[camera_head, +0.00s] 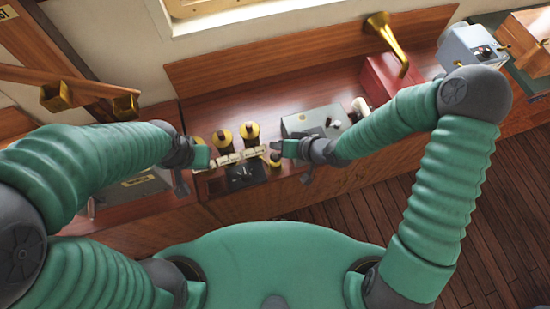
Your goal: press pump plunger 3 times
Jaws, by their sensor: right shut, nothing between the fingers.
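I cannot tell for sure which part is the pump plunger. A red box (387,78) with a brass horn (384,28) stands on the wooden counter, and a cream upright knob (361,106) shows beside its lower left side. My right gripper (277,147) is shut and empty, left of the red box, over the counter's front part near a small brass knob. My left gripper (203,156) is at the left end of a row of cream pieces (238,157); its fingers are too small to read.
A pale blue-grey box (470,46) stands at the right. Wooden floor (490,200) is clear in front.

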